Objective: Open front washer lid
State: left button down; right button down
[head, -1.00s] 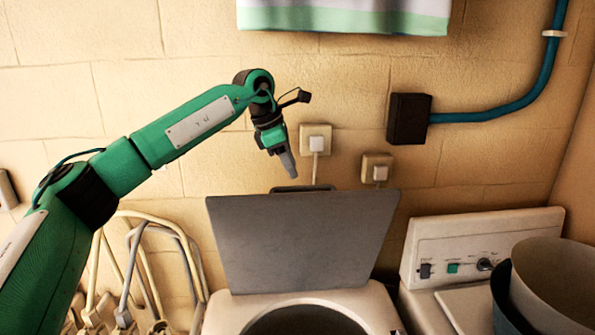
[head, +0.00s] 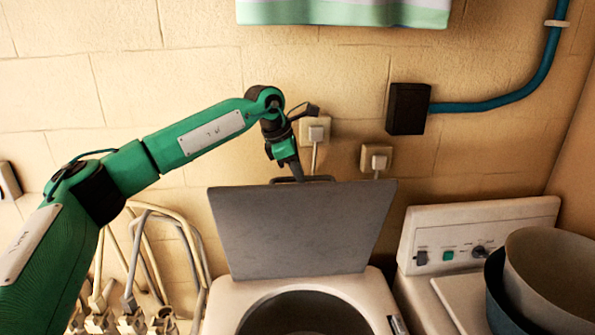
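The front washer (head: 218,305) stands at the bottom centre, with its round dark opening (head: 305,318) uncovered. Its grey lid (head: 300,232) stands raised, nearly upright, behind the opening, with a dark handle (head: 318,179) on its top edge. My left gripper (head: 298,174) points down at the lid's top edge, at the left end of the handle. Its fingers look close together, but I cannot tell whether they touch or grip the handle. My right gripper is not in view.
A second white machine with a control panel (head: 462,250) stands at the right, with bowls (head: 550,278) on it. Beige hoses (head: 112,262) hang at the left.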

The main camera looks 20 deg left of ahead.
pick_arm(q)
jog(key=w+a, duration=0.4)
jog(key=w, duration=0.6)
jog(key=shift+r, duration=0.35)
jog(key=shift+a, duration=0.1)
jog(key=c, duration=1.4)
grip_release()
jog(key=b+v, duration=0.3)
jog(key=v, duration=1)
jog(key=shift+a+r+b, duration=0.2)
jog(key=shift+r+b, duration=0.1)
